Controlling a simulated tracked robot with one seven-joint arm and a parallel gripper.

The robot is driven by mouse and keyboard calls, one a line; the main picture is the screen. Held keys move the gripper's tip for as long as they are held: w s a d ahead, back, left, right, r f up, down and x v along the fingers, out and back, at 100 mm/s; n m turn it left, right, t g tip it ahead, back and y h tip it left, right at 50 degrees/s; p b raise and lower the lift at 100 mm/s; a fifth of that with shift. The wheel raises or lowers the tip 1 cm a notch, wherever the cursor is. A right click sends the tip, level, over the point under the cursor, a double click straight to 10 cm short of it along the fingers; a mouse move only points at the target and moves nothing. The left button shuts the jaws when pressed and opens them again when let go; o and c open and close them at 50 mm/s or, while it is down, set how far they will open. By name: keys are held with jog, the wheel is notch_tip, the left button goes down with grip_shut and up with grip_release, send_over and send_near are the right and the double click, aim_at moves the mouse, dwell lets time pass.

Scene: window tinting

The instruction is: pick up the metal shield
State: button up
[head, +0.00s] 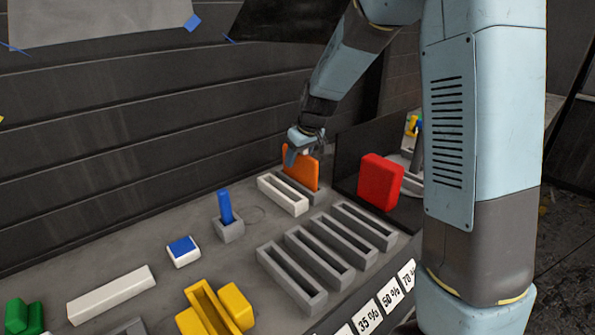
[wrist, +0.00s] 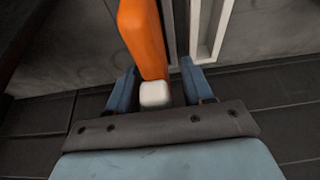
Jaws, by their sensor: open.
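No thing in view is plainly a metal shield, and I cannot tell which one bears that name. An upright orange plate (head: 301,168) stands in a grey slotted holder at the back of the bench. My gripper (head: 304,152) is at its top edge, pointing down. In the wrist view, the orange plate (wrist: 143,36) with a white block (wrist: 154,94) at its near end lies between the two blue fingers. The gripper (wrist: 158,86) is open, with the fingers on either side of the white block. Whether they touch it is unclear.
A white slotted holder (head: 283,195) stands just in front of the orange plate. A red block (head: 380,181) is to the right by a dark panel. Several empty grey slotted holders (head: 292,279) sit nearer. A blue stick (head: 225,207), blue-topped block (head: 183,251) and yellow pieces (head: 211,309) lie left.

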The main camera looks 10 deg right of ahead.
grip_shut()
dwell(0.3)
jog(key=shift+r, duration=0.1)
